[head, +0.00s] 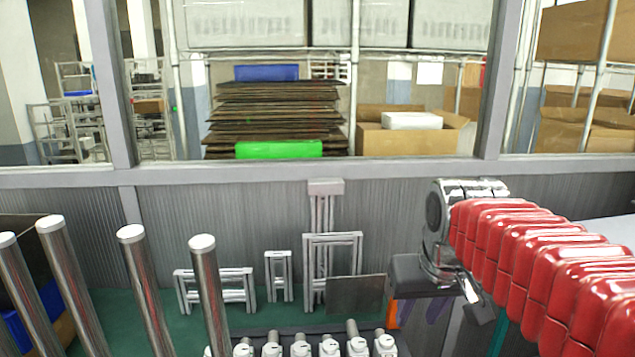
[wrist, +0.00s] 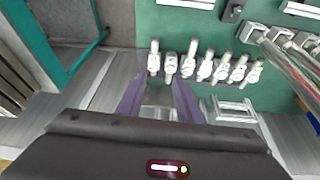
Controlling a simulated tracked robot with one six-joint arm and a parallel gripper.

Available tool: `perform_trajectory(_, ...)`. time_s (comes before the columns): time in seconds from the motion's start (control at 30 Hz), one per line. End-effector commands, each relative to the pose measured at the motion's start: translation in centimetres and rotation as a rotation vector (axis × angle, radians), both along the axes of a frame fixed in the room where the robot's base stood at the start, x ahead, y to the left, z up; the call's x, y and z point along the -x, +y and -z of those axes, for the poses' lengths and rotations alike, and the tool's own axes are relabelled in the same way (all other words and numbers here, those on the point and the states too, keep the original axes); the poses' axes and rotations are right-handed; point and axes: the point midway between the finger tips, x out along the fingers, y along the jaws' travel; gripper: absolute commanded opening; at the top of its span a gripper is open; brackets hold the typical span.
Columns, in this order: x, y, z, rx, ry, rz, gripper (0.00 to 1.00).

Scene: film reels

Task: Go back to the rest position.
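My gripper (head: 418,318) hangs at the lower right of the head view, at the end of my red-covered arm, pointing down. Its two purple fingers are apart. In the wrist view my gripper (wrist: 159,86) also shows spread fingers, with nothing held between them. A metallic surface shows in the gap. No film reel can be made out in either view.
A row of several white-topped metal fittings (wrist: 204,67) lies beyond the fingers; the fittings also show in the head view (head: 301,347). Tall white-capped metal posts (head: 133,275) stand at left. White frames (head: 280,277) stand by the grey wall. Green floor (head: 180,335) shows between.

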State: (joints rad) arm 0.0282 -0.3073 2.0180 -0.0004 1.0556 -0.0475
Motion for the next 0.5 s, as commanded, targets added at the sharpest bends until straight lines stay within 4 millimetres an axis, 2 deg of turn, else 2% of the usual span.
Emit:
perform_trajectory(0.1, 2.7, 0.3, 0.8, -0.002, -0.022, 0.002, 0.33)
perform_trajectory(0.5, 10.7, 1.0, 5.2, -0.013, -0.091, 0.011, 0.33)
